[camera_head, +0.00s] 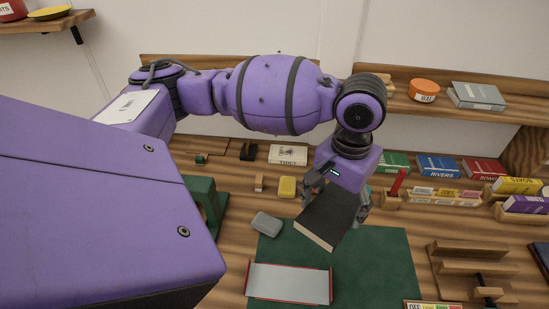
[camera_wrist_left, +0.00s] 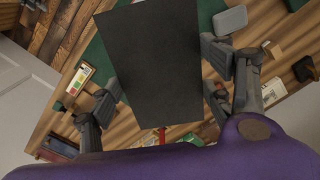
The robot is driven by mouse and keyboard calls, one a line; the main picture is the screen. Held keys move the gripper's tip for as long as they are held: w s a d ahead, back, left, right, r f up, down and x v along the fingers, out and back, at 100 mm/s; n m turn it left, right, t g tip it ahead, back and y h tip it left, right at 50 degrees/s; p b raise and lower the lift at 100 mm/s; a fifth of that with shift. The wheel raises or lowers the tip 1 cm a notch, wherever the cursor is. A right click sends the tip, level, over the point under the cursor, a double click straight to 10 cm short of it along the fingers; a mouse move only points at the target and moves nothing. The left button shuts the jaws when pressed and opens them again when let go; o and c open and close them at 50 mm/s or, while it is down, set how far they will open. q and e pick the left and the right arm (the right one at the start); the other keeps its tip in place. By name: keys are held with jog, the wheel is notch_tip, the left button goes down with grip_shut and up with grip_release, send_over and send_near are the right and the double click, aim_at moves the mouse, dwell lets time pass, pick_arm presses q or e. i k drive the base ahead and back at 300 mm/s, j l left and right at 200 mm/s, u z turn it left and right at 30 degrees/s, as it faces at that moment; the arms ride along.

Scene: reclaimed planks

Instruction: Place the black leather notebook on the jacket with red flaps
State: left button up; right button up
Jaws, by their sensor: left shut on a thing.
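The black leather notebook (camera_head: 331,212) is held tilted in the air above the green mat, its pale page edge toward the front. My left gripper (camera_head: 337,197) is shut on it, with a finger at each side. In the left wrist view the notebook (camera_wrist_left: 155,65) fills the middle between the fingers. The jacket with red flaps (camera_head: 289,284) lies on the front left of the mat, a pale grey panel with red edges. It is below and left of the notebook, apart from it. My right gripper is not in view.
The green mat (camera_head: 385,265) has free room right of the jacket. A grey block (camera_head: 267,224) lies at its back left corner, near a yellow block (camera_head: 287,187). Books and a wooden rack (camera_head: 470,268) stand on the right. A shelf (camera_head: 400,104) runs behind.

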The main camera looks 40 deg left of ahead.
aim_at(288, 283)
jog(key=k+u, duration=0.15)
jog(key=u, duration=0.3)
jog(key=k+u, duration=0.1)
jog(key=u, duration=0.4)
jog(key=l+u, duration=0.25)
jog(key=l, duration=0.65)
